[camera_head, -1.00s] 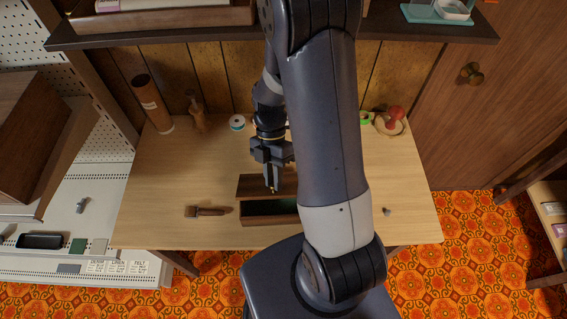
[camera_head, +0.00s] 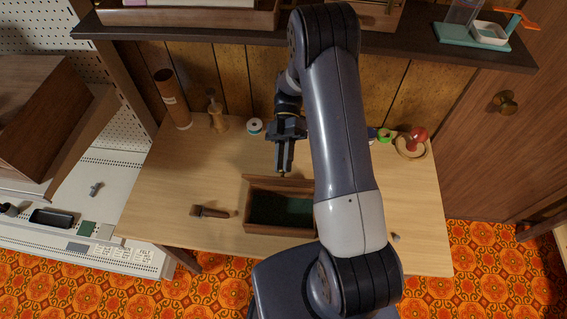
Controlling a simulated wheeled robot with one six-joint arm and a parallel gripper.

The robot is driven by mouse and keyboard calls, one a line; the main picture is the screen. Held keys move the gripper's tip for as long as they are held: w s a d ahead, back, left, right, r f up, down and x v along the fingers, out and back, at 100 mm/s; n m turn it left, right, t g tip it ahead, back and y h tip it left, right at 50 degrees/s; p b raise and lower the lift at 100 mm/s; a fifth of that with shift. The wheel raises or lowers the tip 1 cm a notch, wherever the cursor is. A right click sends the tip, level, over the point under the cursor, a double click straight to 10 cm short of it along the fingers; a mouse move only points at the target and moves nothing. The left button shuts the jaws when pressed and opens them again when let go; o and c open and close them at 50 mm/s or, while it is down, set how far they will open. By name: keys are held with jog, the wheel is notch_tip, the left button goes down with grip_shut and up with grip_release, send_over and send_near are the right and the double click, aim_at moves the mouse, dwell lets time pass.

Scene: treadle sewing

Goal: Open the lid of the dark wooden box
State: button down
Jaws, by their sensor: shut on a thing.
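The dark wooden box (camera_head: 250,228) stands on the light wooden table, left of my arm, and its green-lined inside shows. Its lid (camera_head: 262,182) stands up along the box's back edge, seen nearly edge-on. My gripper (camera_head: 282,174) points down at the lid's top edge and is shut on the lid there. The exact contact is too small to see well. My arm hides the right end of the box and lid.
A brush with a wooden handle (camera_head: 210,211) lies left of the box. A brown cylinder (camera_head: 172,100), a wooden figure (camera_head: 217,118), a white-and-teal roll (camera_head: 255,125) and a red-knobbed item (camera_head: 416,138) stand at the back. A shelf (camera_head: 200,34) overhangs the table's back.

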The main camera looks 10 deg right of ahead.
dwell(0.3)
jog(key=c, duration=1.3)
grip_release()
